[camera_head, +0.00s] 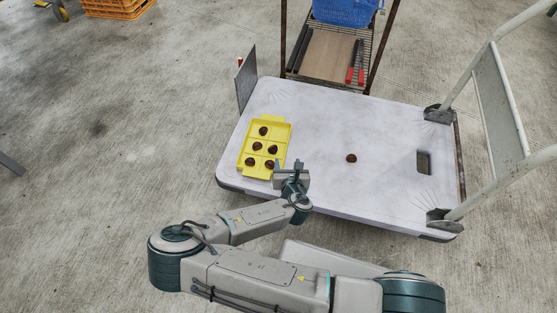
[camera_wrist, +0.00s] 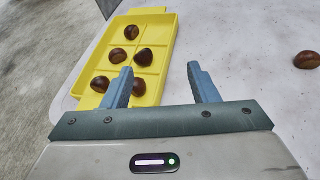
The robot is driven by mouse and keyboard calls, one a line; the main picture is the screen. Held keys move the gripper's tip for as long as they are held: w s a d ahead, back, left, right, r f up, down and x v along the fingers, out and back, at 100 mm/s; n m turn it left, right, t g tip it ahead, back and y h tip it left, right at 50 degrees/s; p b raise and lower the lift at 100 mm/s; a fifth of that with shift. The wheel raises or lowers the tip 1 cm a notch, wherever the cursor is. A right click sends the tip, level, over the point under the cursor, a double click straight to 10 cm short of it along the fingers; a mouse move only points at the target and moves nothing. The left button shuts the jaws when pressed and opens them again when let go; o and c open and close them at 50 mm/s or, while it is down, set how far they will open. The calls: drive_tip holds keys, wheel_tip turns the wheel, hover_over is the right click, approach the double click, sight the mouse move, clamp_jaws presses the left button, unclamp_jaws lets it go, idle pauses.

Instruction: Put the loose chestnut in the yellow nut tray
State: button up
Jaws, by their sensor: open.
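The loose chestnut (camera_head: 351,158) lies alone on the pale top of the cart, right of the tray and my gripper. It also shows in the wrist view (camera_wrist: 307,60) at the right edge. The yellow nut tray (camera_head: 247,145) lies at the left of the cart top, with several chestnuts in its compartments. In the wrist view the tray (camera_wrist: 164,27) is at upper left. My gripper (camera_head: 291,167) is just right of the tray's near end. In the wrist view its two fingers (camera_wrist: 161,78) are apart with nothing between them; the left finger overlaps the tray's near right corner in the picture.
The cart top (camera_head: 320,120) is clear around the loose chestnut. A handle frame (camera_head: 502,115) rises at the cart's right end, near a dark slot (camera_head: 424,162). A grey upright panel (camera_head: 246,78) stands at the far left corner. A rack with a blue basket (camera_head: 345,11) stands behind.

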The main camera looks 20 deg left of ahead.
drive_tip(key=shift+s+d+r, duration=0.15)
drive_tip(key=shift+s, duration=0.35)
drive_tip(key=d+r+m+g+h, duration=0.25)
drive_tip(key=d+m, duration=0.35)
drive_tip(key=m, duration=0.4)
drive_tip(key=d+r+m+g+h, duration=0.2)
drive_tip(key=d+m+g+h, duration=0.2)
drive_tip(key=d+m, duration=0.5)
drive_tip(key=s+d+r+m+g, duration=0.1)
drive_tip(key=s+d+r+m, duration=0.3)
drive_tip(key=r+m, duration=0.3)
drive_tip(key=s+d+r+m+g, duration=0.2)
drive_tip(key=s+d+r+m, duration=0.3)
drive_tip(key=r, duration=0.7)
drive_tip(key=s+d+r+m+g+y, duration=0.1)
drive_tip(key=s+d+r+m, duration=0.4)
drive_tip(key=r+m, duration=0.3)
drive_tip(key=shift+s+d+r+m, duration=0.25)
drive_tip(key=shift+s+r, duration=0.2)
drive_tip(key=shift+r, duration=0.5)
